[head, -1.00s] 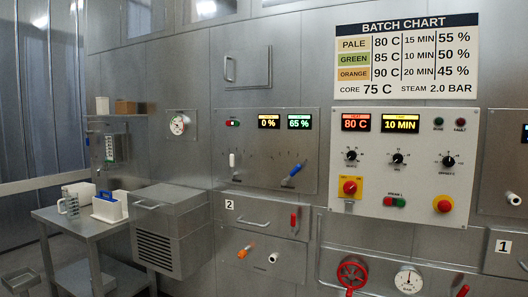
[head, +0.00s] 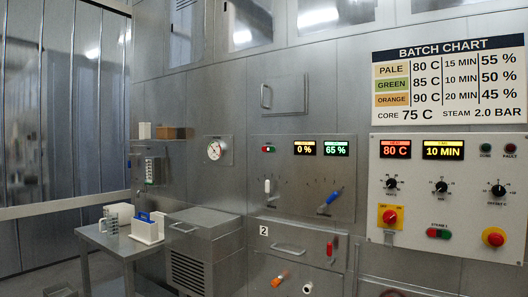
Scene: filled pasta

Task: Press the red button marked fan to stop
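No button label reading "fan" is legible in the head view. A small red-and-green button pair (head: 268,149) sits at the upper left of the grey control panel (head: 300,208), left of displays showing 0 % and 65 %. Another red-and-green button pair (head: 438,233) sits low on the white control panel (head: 465,210), under a small label that seems to read steam. Neither of my grippers is in view, and nothing is seen touching the panels.
The white panel also has a red knob on yellow (head: 390,216) and a round red emergency-type button (head: 494,237). A metal side table (head: 112,240) and a boxy vented unit (head: 205,255) stand at the left.

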